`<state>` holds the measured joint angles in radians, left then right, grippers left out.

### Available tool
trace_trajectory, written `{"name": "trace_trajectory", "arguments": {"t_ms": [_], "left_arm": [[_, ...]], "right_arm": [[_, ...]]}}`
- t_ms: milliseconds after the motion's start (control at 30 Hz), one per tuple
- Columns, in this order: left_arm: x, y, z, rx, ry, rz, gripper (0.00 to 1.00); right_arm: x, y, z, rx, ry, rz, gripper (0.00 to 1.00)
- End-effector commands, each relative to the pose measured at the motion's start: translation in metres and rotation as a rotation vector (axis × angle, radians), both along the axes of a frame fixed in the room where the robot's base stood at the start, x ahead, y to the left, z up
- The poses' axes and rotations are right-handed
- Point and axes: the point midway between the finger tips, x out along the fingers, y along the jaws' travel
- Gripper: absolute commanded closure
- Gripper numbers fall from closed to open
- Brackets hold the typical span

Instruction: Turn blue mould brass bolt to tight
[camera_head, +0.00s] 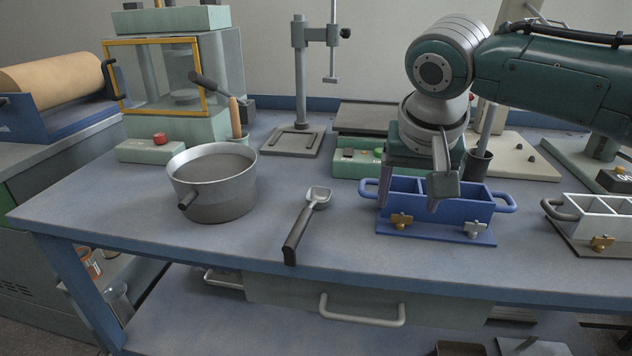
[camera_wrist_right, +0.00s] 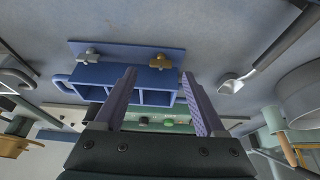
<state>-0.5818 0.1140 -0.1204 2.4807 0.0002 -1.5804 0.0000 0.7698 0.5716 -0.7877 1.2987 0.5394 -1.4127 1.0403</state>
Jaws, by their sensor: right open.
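The blue mould (camera_head: 430,229) stands on the bench at the right of the head view, with open compartments and a handle at its right end. Its brass bolt (camera_head: 401,221) is a winged piece on the front left; a silver winged bolt (camera_head: 476,229) is on the front right. In the wrist view the brass bolt (camera_wrist_right: 160,61) lies beyond and between the fingertips, apart from them. My left gripper is out of view.
A white mould (camera_head: 585,206) with its own brass bolt (camera_head: 602,242) stands to the right. A scoop (camera_head: 301,226) and a metal pot (camera_head: 213,195) are to the left. The bench front (camera_head: 350,252) between scoop and blue mould is clear.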

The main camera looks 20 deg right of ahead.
Motion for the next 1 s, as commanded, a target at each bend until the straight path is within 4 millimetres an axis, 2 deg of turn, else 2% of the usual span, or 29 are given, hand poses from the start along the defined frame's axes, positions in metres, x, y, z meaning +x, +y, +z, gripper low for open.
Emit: {"name": "trace_trajectory", "arguments": {"t_ms": [33,200,567,1000], "left_arm": [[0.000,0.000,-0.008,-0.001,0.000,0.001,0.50],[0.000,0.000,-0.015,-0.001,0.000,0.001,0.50],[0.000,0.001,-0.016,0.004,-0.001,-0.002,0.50],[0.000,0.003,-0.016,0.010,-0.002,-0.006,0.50]], "right_arm": [[0.003,-0.002,-0.012,-0.001,0.002,-0.002,0.28],[0.009,-0.006,-0.029,0.000,0.000,0.000,0.28],[0.011,-0.007,-0.033,0.000,-0.001,0.002,0.28],[0.011,-0.007,-0.033,0.000,-0.001,0.002,0.76]]}}
